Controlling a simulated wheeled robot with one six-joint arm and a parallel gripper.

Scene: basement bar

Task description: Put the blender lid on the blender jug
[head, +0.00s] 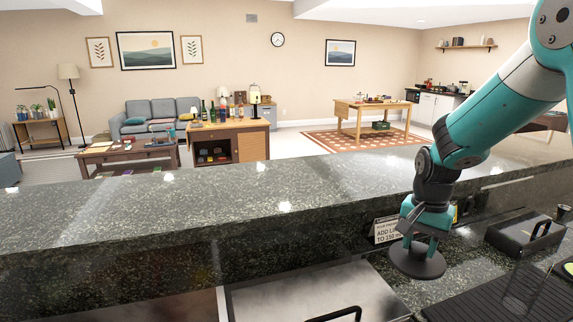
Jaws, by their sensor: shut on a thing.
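The blender lid (418,265) is a dark round disc at the lower right. My gripper (421,244) points down and is shut on its top, holding it roughly level; its exact height above the worktop is hard to tell. A clear, see-through vessel (522,288), which looks like the blender jug, stands on a black ribbed mat (470,308) near the lower right edge. The lid is to the left of this vessel and apart from it. The vessel's rim and outline are faint.
A raised dark stone ledge (190,210) runs across behind the worktop. A sign (386,230), partly hidden by my gripper, stands behind the lid. A black box with a handle (520,236) and a small dark cup (563,213) stand to the right. A steel surface (310,292) lies left.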

